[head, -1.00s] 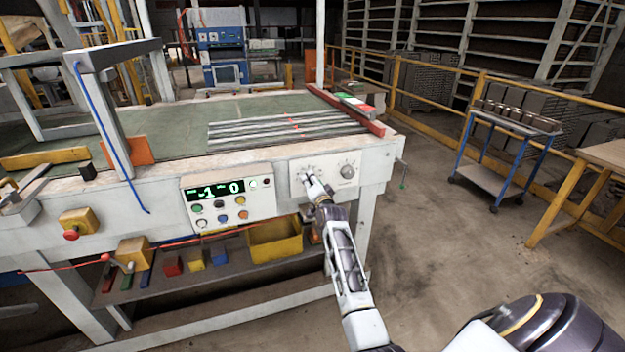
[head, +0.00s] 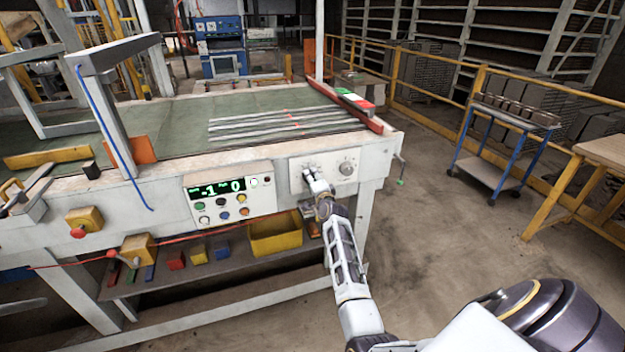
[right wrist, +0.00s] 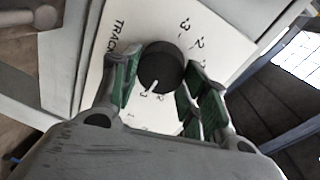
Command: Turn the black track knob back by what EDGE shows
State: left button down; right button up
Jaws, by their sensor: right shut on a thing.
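The black track knob (right wrist: 161,68) sits on a white plate marked TRACK in the right wrist view, with a white pointer line and numbers around it. My right gripper (right wrist: 158,88) has its green-padded fingers on either side of the knob and is shut on it. My left gripper is not in view.
A second, grey knob (head: 346,168) is right of my gripper on the same panel. Colored buttons (head: 222,204) are to the left. Grey strips lie on the green table belt (head: 180,125) by a red bar (head: 345,108). A blue cart (head: 500,150) stands right on open floor.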

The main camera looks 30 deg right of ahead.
jog(key=o, duration=1)
jog(key=v, duration=0.7)
jog(key=shift+s, duration=0.25)
jog(key=shift+r, duration=0.1)
dwell(0.5)
jog(key=shift+a, duration=0.1)
